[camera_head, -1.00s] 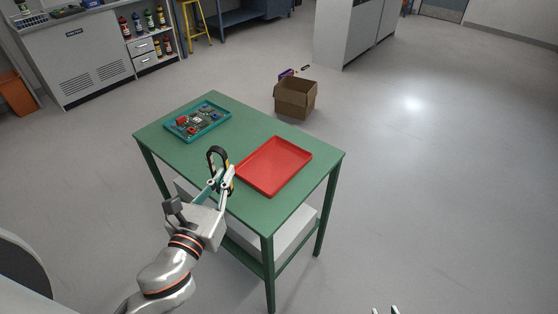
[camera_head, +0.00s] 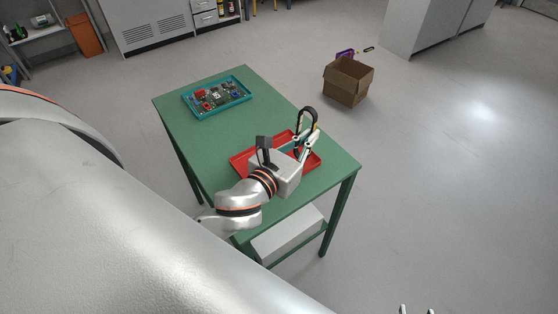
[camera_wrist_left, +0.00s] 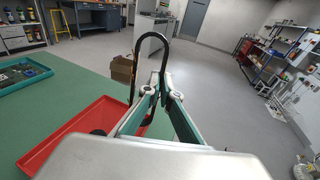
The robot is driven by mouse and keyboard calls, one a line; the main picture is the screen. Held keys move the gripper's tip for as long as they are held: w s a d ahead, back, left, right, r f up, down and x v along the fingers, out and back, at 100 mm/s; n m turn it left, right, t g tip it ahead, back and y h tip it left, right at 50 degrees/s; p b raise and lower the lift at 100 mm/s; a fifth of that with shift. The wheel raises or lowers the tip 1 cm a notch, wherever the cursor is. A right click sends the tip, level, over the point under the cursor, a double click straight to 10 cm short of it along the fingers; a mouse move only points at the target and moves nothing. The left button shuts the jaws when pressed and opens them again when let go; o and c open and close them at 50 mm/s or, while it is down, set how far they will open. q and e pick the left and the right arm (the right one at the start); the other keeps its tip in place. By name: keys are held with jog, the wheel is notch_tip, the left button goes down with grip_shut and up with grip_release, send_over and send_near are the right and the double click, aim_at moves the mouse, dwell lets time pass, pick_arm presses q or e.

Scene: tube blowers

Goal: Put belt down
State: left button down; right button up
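The belt (camera_head: 307,117) is a thin black loop standing upright from my left gripper. My left gripper (camera_head: 304,141) is shut on the belt's lower part and is in front of the red tray (camera_head: 243,163) in the head view, hiding part of it. In the left wrist view the belt (camera_wrist_left: 151,35) arches up above the fingers (camera_wrist_left: 153,88), with the red tray (camera_wrist_left: 62,138) below and to the left. The exact height above the tray is hard to tell. Only the tips of my right gripper (camera_head: 416,309) show at the bottom edge, standing apart with nothing visible between them.
The green table (camera_head: 205,138) carries a teal tray (camera_head: 218,113) of small parts at its far left. A white box (camera_head: 288,234) sits on the lower shelf. An open cardboard box (camera_head: 347,83) stands on the floor behind the table. The table's middle is bare.

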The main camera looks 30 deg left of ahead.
pick_arm(q)
jog(key=w+d+f+m+g+h, duration=0.1)
jog(key=w+d+f+m+g, duration=0.1)
jog(key=w+d+f+g, duration=0.35)
jog(key=s+a+r+m+g+y+p, duration=0.2)
jog(key=s+a+r+g, duration=0.2)
jog(key=a+r+g, duration=0.85)
jog(key=shift+t, duration=0.6)
jog(key=f, duration=1.1)
jog(key=a+f, duration=0.1)
jog(key=f, duration=0.5)
jog(key=shift+w+a+f, duration=0.1)
jog(key=shift+w+f, duration=0.1)
jog(key=shift+f, duration=2.5)
pick_arm(e)
jog(key=shift+s+d+f+g+h, duration=0.15)
jog(key=shift+s+d+f, duration=0.05)
jog(key=shift+d, duration=0.3)
jog(key=shift+s+d+f+g+h, duration=0.15)
jog(key=shift+s+d, duration=0.05)
jog(key=shift+d, duration=0.3)
pick_arm(q)
jog(key=shift+f, duration=0.15)
